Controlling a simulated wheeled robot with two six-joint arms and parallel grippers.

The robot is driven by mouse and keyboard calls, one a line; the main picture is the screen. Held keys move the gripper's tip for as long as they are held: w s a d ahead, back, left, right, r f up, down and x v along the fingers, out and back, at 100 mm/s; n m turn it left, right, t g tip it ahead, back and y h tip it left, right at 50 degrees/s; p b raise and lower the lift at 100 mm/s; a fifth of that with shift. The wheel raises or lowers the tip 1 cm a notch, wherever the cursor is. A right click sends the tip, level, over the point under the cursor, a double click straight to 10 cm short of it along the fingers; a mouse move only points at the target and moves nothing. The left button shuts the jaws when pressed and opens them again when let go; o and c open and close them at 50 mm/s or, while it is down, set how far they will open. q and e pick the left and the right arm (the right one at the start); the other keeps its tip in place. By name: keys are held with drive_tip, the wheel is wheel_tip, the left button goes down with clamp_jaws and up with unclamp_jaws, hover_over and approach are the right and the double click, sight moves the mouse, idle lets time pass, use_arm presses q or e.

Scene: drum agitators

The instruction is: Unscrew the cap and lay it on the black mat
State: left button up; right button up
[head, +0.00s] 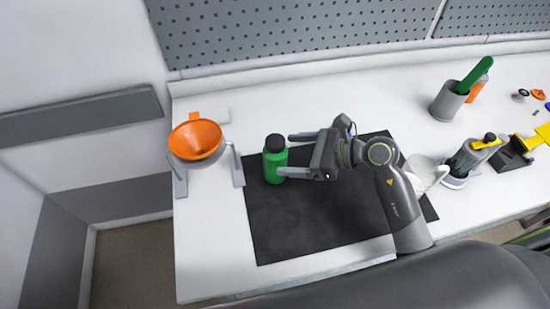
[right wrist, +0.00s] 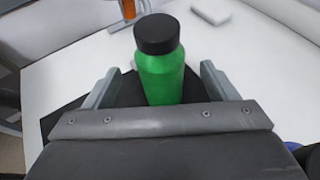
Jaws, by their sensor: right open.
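A green bottle (head: 275,165) stands upright at the upper left corner of the black mat (head: 320,220). Its black cap (head: 275,142) sits on top of it. My right gripper (head: 284,154) is open, with its fingers pointing left, one on the far side and one on the near side of the bottle. In the right wrist view, the bottle (right wrist: 163,78) and cap (right wrist: 156,33) show between the two spread fingers, and I see a gap on both sides. The left gripper is not in view.
An orange funnel (head: 195,139) sits in a grey stand to the left. A grey cup (head: 447,103) with a green-handled tool stands at the back right. A grey device (head: 467,158) and a yellow-handled brush (head: 535,139) are at the right. Most of the mat is bare.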

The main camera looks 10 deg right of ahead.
sight(270, 153)
drive_tip(key=shift+p+x, duration=0.45)
drive_tip(key=shift+x, duration=0.45)
drive_tip(key=x, duration=0.1)
drive_tip(key=p+x, duration=0.2)
drive_tip(key=x, duration=0.1)
drive_tip(key=shift+w+r, duration=0.1)
drive_tip(key=shift+r, duration=0.2)
drive_tip(key=shift+w+a+f, duration=0.1)
drive_tip(key=shift+a+f, duration=0.1)
drive_tip(key=shift+a, duration=0.05)
drive_tip(key=shift+c, duration=0.3)
drive_tip(key=c, duration=1.2)
